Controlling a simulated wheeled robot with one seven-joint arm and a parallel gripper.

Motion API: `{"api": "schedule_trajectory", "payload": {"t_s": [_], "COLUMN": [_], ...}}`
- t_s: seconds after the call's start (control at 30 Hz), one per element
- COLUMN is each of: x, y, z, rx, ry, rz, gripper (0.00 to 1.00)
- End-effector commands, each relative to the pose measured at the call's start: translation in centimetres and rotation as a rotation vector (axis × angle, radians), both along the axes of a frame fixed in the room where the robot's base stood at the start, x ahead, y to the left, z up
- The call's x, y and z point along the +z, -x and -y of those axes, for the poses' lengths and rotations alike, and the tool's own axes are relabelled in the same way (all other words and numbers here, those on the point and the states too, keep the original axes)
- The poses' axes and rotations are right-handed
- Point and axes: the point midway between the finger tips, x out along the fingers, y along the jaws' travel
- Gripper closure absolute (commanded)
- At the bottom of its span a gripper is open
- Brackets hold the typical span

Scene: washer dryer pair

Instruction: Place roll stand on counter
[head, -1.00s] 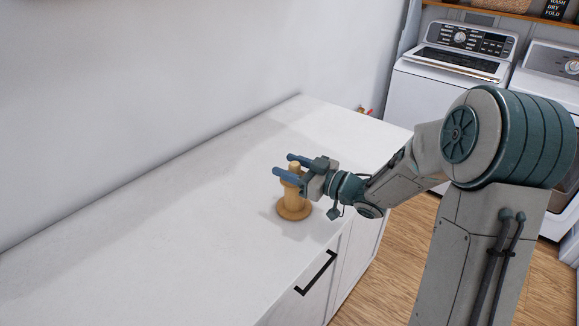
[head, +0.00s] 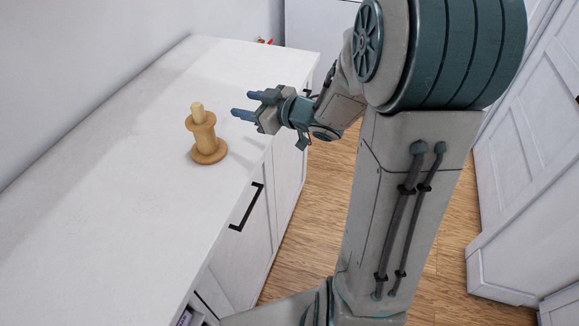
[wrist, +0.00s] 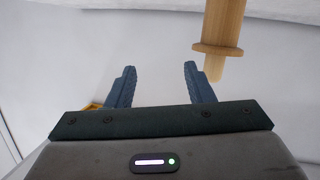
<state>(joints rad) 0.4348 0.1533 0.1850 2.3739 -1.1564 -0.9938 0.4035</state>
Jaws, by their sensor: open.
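The wooden roll stand (head: 205,140) stands upright on the white counter (head: 110,190), its round base flat on the top near the front edge. My gripper (head: 243,104) is open and empty, to the right of the stand and apart from it. In the wrist view the stand (wrist: 222,40) shows at the upper right, beyond my open fingers (wrist: 157,85), with nothing between them. Part of the stand is cut off at the top of that view.
A dark handle (head: 247,207) is on the cabinet front below the counter edge. Small coloured items (head: 264,41) lie near the counter's far end. The counter to the left of the stand is clear. White panelled furniture (head: 530,190) stands at the right beyond the wood floor (head: 320,195).

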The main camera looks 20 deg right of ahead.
Motion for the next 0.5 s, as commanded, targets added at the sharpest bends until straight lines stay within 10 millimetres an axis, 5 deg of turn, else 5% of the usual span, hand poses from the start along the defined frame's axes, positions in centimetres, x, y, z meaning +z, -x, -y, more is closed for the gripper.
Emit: {"api": "schedule_trajectory", "payload": {"t_s": [0.27,0.5], "x": [0.7,0.3], "y": [0.6,6.5], "z": [5.5,8.6], "rx": [-0.434,-0.707], "ry": [0.236,0.308], "rz": [-0.151,-0.416], "gripper": [0.52,0.52]}}
